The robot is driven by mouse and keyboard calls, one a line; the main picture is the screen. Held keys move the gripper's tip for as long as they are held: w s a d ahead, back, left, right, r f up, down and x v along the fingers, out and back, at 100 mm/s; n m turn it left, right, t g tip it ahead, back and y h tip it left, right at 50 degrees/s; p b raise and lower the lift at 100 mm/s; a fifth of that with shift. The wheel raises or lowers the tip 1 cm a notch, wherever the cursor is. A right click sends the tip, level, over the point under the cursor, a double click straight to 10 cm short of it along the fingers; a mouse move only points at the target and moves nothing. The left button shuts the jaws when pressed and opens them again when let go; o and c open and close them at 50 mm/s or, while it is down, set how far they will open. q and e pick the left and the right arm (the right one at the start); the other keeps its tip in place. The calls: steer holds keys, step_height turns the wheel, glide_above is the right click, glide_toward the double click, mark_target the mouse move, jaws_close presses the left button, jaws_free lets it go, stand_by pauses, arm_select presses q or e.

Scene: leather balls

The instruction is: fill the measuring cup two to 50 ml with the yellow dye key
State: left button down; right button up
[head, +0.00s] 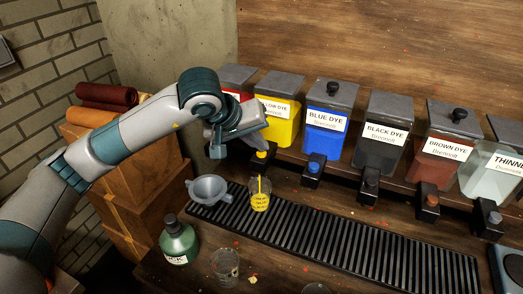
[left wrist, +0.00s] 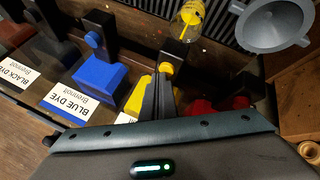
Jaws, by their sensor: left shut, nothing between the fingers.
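A clear measuring cup (head: 260,201) stands on the black drip grate under the yellow dye tap. A thin yellow stream runs into it and yellow liquid is inside; its level against the marks is too small to read. It also shows in the left wrist view (left wrist: 190,22). The yellow dye key (head: 261,154) sits on the tap below the yellow container (head: 279,121). My left gripper (left wrist: 163,80) is shut and empty, its fingertips at the yellow key (left wrist: 166,68); contact is hard to tell. My right gripper is not in view.
A grey funnel (head: 208,190) sits left of the cup. A green bottle (head: 179,241) and another clear cup (head: 226,266) stand in front. Blue (head: 328,119), black, brown and thinner containers line the shelf to the right. The drip grate (head: 370,240) is clear rightward.

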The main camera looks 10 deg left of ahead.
mark_target(259, 154)
arm_select(q)
steer(key=shift+r, duration=0.95)
steer(key=shift+r+p, duration=0.55)
steer(key=shift+r, duration=1.95)
stand_by(0.5)
